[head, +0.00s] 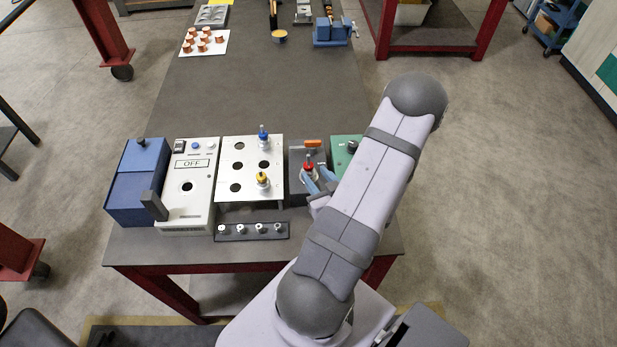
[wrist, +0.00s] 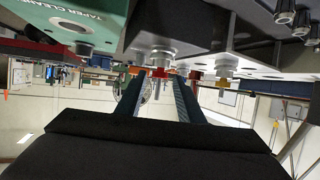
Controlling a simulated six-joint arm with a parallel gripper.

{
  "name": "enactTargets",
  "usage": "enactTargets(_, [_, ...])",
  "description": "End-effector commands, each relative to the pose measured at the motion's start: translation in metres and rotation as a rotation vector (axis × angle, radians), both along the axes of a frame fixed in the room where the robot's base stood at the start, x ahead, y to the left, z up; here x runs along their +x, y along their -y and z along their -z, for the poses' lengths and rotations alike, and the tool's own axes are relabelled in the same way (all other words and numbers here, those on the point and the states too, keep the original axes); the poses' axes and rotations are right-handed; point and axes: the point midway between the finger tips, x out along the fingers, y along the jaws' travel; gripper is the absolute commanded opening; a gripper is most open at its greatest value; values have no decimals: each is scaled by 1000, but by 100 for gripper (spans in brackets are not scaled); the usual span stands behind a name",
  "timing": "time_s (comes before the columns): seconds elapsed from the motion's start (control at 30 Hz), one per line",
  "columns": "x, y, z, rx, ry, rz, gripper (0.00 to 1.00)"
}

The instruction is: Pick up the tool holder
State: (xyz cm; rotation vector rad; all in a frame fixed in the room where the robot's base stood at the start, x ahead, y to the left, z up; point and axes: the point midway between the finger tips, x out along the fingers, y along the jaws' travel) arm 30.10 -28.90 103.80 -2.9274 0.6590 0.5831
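A tool holder with a red tip (head: 309,168) stands upright on the dark grey block right of the white plate. A yellow-topped holder (head: 262,181) and a blue-topped one (head: 263,136) stand in holes of the white plate (head: 238,150). My gripper (head: 318,181) is low at the red-tipped holder, reaching in from the right. In the wrist view, which is upside down, my two fingers (wrist: 158,78) are apart, with the red-tipped holder (wrist: 160,60) at their tips between them. I see no clear contact. The yellow-topped holder (wrist: 224,68) is off to the right.
A green taper cleaner (head: 346,149) stands close on the right, partly behind my arm. A white box marked OFF (head: 188,205) and a blue machine (head: 138,185) stand left. A dark rack (head: 252,231) lies in front. The table's middle (head: 250,90) is clear.

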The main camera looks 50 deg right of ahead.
Motion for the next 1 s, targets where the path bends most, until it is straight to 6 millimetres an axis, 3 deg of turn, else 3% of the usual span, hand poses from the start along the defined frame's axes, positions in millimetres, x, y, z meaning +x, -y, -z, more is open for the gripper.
enactTargets(0.07, [9,3,10,-5,1,-5,34])
enactTargets(0.4, [33,15,20,-3,1,-4,34])
enactTargets(1.0, [43,20,22,-1,2,-1,34])
